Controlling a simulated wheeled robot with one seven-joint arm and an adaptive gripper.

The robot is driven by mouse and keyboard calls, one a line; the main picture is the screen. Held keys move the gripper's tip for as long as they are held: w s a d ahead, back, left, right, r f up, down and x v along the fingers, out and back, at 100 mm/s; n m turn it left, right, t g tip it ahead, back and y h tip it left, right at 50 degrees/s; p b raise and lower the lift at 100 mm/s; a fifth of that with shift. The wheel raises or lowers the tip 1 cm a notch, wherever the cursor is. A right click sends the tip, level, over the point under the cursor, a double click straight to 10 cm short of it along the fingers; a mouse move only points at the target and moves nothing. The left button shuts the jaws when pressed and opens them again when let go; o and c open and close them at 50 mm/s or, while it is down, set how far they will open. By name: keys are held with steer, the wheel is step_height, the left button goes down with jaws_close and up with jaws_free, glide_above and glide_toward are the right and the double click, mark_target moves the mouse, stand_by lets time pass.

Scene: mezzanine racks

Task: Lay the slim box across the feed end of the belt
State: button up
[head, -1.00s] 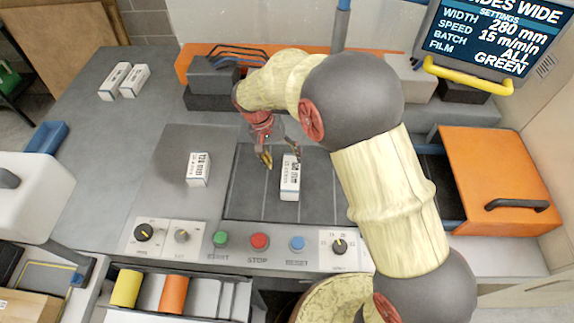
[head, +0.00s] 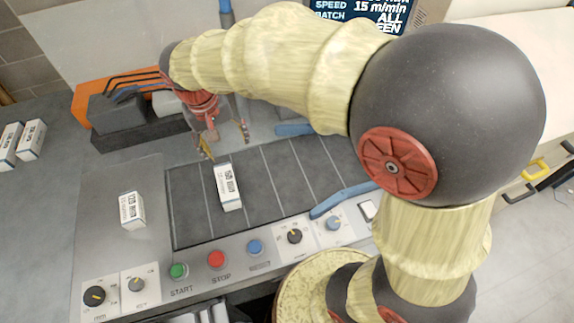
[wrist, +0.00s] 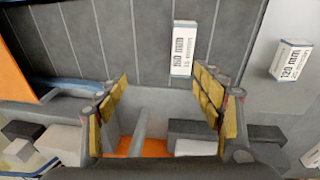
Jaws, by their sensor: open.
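A slim white box (head: 229,188) with a printed mm label lies on the dark belt (head: 285,175), near its left end and front edge; it also shows in the wrist view (wrist: 184,48). Its long side runs across the belt, roughly along the slat lines. My gripper (head: 226,146) hangs above the belt just behind the box. In the wrist view my gripper (wrist: 160,85) is open, with nothing between its fingers, and the box shows beyond the right finger. A white box marked 120 mm (head: 132,210) lies on the grey plate left of the belt.
Two white boxes (head: 22,143) lie at the far left. A dark block with cables (head: 140,127) and an orange part stand behind the plate. Blue bars (head: 340,198) lie at the belt's sides. Buttons and knobs (head: 216,259) line the front. The belt right of the box is clear.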

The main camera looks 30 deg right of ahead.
steer(key=s+d+r+t, duration=0.2)
steer(key=s+d+r, duration=0.1)
steer(key=s, duration=0.6)
steer(key=s+d+r+n+t+y, duration=0.1)
steer(key=s+d+r, duration=0.3)
steer(key=s, duration=0.5)
steer(key=shift+s+d+r+n+t+y, duration=0.3)
steer(key=shift+s+t, duration=0.1)
steer(key=shift+t, duration=0.3)
step_height(320, 180, down, 3)
steer(key=b, duration=0.3)
steer(key=shift+r, duration=0.25)
steer(key=shift+c, duration=0.7)
